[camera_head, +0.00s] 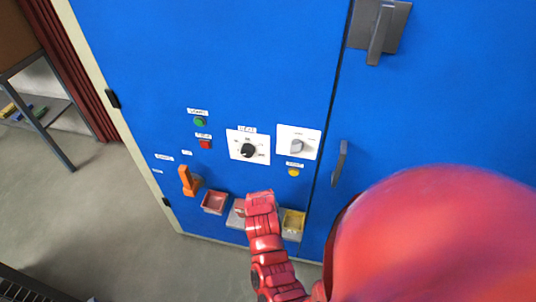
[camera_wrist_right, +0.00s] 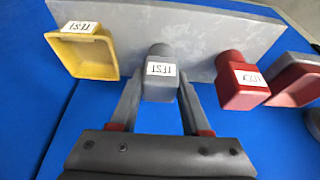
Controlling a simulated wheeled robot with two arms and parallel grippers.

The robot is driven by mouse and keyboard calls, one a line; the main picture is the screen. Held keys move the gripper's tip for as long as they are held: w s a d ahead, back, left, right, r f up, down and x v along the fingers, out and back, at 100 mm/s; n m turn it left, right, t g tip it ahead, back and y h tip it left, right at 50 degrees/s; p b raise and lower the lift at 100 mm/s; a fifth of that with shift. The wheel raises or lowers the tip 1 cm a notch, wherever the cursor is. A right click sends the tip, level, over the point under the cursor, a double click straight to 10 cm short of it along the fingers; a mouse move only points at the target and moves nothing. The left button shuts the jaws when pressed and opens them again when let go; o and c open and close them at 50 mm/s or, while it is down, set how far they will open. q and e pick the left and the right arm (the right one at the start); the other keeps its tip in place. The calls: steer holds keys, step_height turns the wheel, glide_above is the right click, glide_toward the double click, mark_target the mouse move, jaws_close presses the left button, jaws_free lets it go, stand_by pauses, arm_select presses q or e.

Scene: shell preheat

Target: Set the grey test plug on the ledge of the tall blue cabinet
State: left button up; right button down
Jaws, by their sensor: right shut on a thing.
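The grey test plug (camera_wrist_right: 159,82), with a white TEST label, is between the fingers of my right gripper (camera_wrist_right: 157,98) in the right wrist view. The gripper is shut on it. The plug overlaps the grey ledge (camera_wrist_right: 205,38) there; I cannot tell whether it touches. In the head view the ledge (camera_head: 235,220) sits low on the tall blue cabinet (camera_head: 220,55). My red right arm hides the gripper and the grey plug there. My left gripper is not in view.
A red plug (camera_wrist_right: 240,85) is at the ledge beside the grey one. A yellow tray (camera_head: 293,222) and a red tray (camera_head: 215,202) flank the ledge. An orange handle (camera_head: 186,181), a black knob (camera_head: 248,150) and a grey knob (camera_head: 297,146) project from the cabinet.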

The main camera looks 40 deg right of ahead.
steer(key=shift+f, duration=0.2)
steer(key=shift+c, duration=1.8)
jaws_free()
steer(key=shift+r, duration=0.2)
steer(key=shift+r, duration=0.1)
steer(key=v, duration=1.2)
